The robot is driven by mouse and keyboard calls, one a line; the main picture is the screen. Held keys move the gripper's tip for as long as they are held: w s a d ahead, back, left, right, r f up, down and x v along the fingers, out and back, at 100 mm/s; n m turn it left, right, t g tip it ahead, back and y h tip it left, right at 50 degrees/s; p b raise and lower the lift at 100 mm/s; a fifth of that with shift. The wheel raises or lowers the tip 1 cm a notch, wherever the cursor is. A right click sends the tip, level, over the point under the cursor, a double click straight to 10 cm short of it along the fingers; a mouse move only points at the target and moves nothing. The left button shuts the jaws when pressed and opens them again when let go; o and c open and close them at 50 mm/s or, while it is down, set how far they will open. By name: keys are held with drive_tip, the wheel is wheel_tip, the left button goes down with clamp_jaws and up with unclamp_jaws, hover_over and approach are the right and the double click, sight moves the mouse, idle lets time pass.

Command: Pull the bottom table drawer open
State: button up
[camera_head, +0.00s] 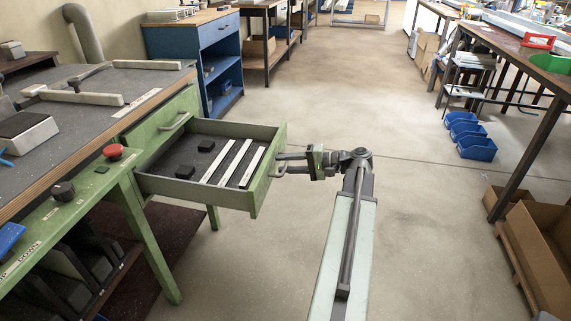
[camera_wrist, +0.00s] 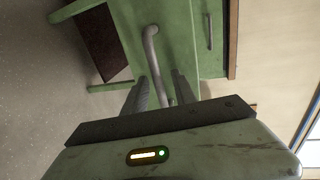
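The bottom drawer (camera_head: 222,192) of the green bench stands pulled far out in the head view. Black blocks and several pale bars lie in it. Its grey handle (camera_wrist: 153,62) shows in the wrist view as a bent bar running between the two fingers of my gripper (camera_wrist: 162,78). In the head view my gripper (camera_head: 291,163) is at the drawer's front panel (camera_head: 270,172), on its outer side. The fingers lie on either side of the handle, but whether they press on it is unclear. Part of the handle is hidden by the gripper.
A closed upper drawer with its own handle (camera_head: 174,123) is above the open one. A red button (camera_head: 113,152) sits on the bench frame. A blue cabinet (camera_head: 200,45) stands behind. Blue bins (camera_head: 476,147) and cardboard boxes (camera_head: 540,240) are at right. The middle floor is clear.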

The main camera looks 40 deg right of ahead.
drive_tip(key=p+v, duration=0.1)
drive_tip(key=v, duration=0.6)
drive_tip(key=shift+s+p, duration=0.3)
drive_tip(key=shift+s, duration=0.05)
drive_tip(key=shift+d, duration=0.15)
